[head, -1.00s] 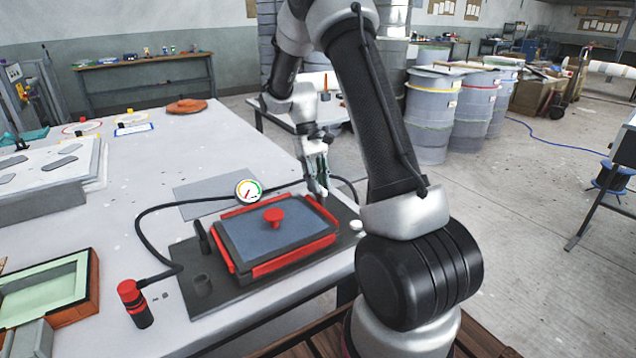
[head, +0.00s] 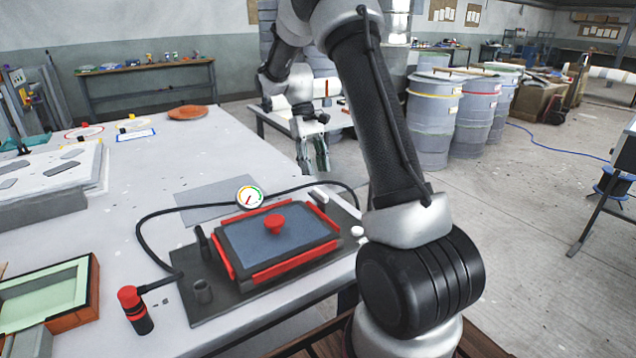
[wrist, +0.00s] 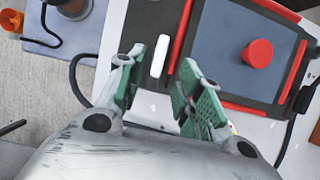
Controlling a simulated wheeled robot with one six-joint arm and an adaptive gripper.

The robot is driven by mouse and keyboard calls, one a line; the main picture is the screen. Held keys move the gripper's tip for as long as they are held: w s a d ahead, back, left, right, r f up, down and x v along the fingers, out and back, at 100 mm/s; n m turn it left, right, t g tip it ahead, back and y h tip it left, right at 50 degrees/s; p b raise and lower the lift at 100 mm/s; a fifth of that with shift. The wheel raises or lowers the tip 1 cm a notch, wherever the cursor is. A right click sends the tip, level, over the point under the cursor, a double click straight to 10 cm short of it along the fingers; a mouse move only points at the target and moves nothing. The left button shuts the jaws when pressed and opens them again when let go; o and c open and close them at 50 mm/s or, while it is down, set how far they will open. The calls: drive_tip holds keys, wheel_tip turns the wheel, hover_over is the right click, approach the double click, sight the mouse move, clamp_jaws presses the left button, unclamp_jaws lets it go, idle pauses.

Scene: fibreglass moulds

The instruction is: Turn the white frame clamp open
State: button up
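The white frame clamp (head: 319,196) is a short white bar on the dark base board, beside the far right corner of the red-edged frame (head: 287,265). In the wrist view the white clamp (wrist: 160,55) lies about parallel to the red strip next to it, with a gap between them. My gripper (head: 315,170) is above and behind the clamp in the head view, apart from it. In the wrist view my gripper (wrist: 160,85) shows its two green-padded fingers spread with nothing between them; the clamp shows beyond the gap.
A red knob (head: 275,223) stands on the frame's blue-grey panel. A round gauge (head: 250,197) and a black hose lie behind the frame. A white round knob (head: 357,231) sits at the board's right edge. A red-topped black cylinder (head: 135,310) stands at front left.

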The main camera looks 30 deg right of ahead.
drive_tip(key=v, duration=0.5)
drive_tip(key=shift+r, duration=0.1)
drive_tip(key=shift+w, duration=0.15)
drive_tip(key=shift+t, duration=0.3)
drive_tip(key=s+f, duration=0.3)
drive_tip(key=shift+a, duration=0.3)
drive_tip(key=s+a+r+t, duration=0.1)
drive_tip(key=s+r, duration=0.3)
drive_tip(key=s, duration=0.5)
drive_tip(key=s+a+r+t, duration=0.2)
drive_tip(key=s+r+t, duration=0.2)
drive_tip(key=s, duration=0.4)
drive_tip(key=s+a+r+t, duration=0.1)
drive_tip(key=s+r+t, duration=0.2)
drive_tip(key=s, duration=0.6)
drive_tip(key=shift+s+a+r, duration=0.4)
drive_tip(key=shift+r, duration=0.05)
